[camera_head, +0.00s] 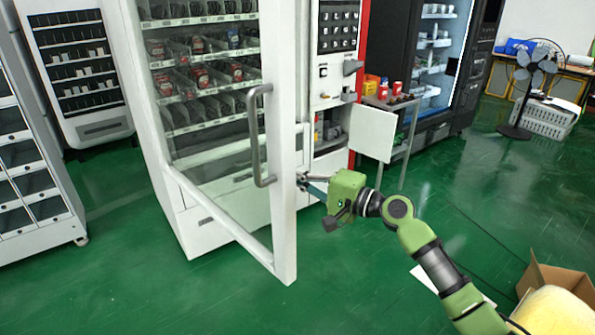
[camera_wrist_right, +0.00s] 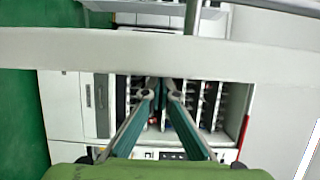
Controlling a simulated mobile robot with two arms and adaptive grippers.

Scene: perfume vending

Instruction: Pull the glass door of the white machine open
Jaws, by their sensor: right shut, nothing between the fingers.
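The white machine (camera_head: 205,232) stands in the middle of the head view, with stocked shelves behind its glass. Its glass door, with a white frame (camera_head: 284,215), stands part open, its free edge swung out from the cabinet. A grey bar handle (camera_head: 257,140) is on the outer side of the frame. My right gripper (camera_head: 304,182) is shut and empty, beside the frame's free edge on the cabinet side; I cannot tell if it touches. In the wrist view, the fingertips (camera_wrist_right: 158,88) are just below the pale door frame (camera_wrist_right: 180,55). My left gripper is not in view.
A small white flap (camera_head: 372,133) sticks out from the machine's right side. A side table (camera_head: 408,118) with small goods stands beyond. A dark machine (camera_head: 415,70), a fan (camera_head: 522,90) and a cardboard box (camera_head: 548,278) are at right. Green floor is clear before the door.

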